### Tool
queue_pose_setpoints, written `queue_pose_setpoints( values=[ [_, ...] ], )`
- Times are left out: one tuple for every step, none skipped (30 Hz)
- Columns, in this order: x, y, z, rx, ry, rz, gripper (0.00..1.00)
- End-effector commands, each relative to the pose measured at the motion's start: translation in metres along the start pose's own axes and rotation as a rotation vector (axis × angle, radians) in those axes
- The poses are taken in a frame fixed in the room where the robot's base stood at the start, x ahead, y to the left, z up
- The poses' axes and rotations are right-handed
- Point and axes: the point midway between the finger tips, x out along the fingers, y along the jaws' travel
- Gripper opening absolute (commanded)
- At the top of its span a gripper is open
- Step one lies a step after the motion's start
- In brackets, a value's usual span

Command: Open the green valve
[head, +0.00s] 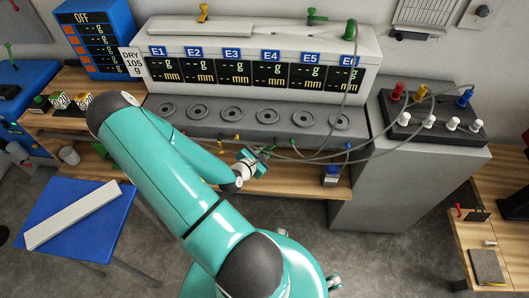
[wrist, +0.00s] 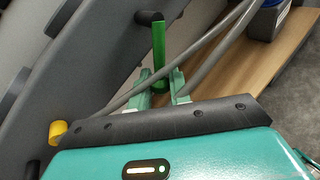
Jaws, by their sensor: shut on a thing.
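A green valve handle (wrist: 159,45) shows in the wrist view as an upright green bar against a black stub on the grey bench front. My gripper (wrist: 162,95) is at the lower end of this handle, its two green fingers on either side of it and shut on it. In the head view my gripper (head: 265,153) is at the front of the bench, below the row of round plates, where the held handle is hard to make out.
A yellow valve handle (wrist: 57,132) is left of my gripper. Grey hoses (wrist: 205,55) pass close by on the right. A wooden shelf (head: 310,178) lies below. Another green valve (head: 316,16) is on top of the display panel. A blue table (head: 72,215) stands at left.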

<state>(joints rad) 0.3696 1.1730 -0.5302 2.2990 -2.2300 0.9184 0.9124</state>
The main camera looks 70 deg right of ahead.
Motion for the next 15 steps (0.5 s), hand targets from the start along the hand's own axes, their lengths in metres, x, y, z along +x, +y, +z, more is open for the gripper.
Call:
queue_pose_setpoints(
  values=[
    [-0.0007,0.0001,-0.0009,-0.001,0.002,0.001,0.00],
    [-0.0006,0.0001,-0.0009,-0.001,0.002,0.001,0.23],
    [-0.0006,0.0001,-0.0009,-0.001,0.002,0.001,0.31],
    [-0.0006,0.0001,-0.0008,-0.002,0.001,0.000,0.37],
    [-0.0005,0.0000,-0.0007,-0.002,0.001,0.000,0.38],
    [-0.0004,0.0000,-0.0006,-0.001,0.001,0.000,0.38],
    [-0.0004,0.0000,-0.0005,-0.001,0.001,0.000,0.38],
    [-0.0003,0.0000,-0.0005,-0.001,0.001,0.000,0.38],
    [-0.0002,0.0000,-0.0004,-0.001,0.000,0.000,0.38],
    [-0.0002,0.0000,-0.0003,-0.001,0.000,0.000,0.38],
    [-0.0001,0.0000,-0.0002,-0.001,0.000,0.000,0.38],
    [-0.0001,0.0000,-0.0001,-0.001,0.000,0.000,0.38],
    [0.0000,-0.0001,0.0000,-0.001,-0.001,0.000,0.38],
    [0.0000,-0.0001,0.0001,-0.001,-0.001,0.000,0.38],
    [0.0001,-0.0001,0.0001,-0.001,-0.001,0.000,0.38]
  ],
)
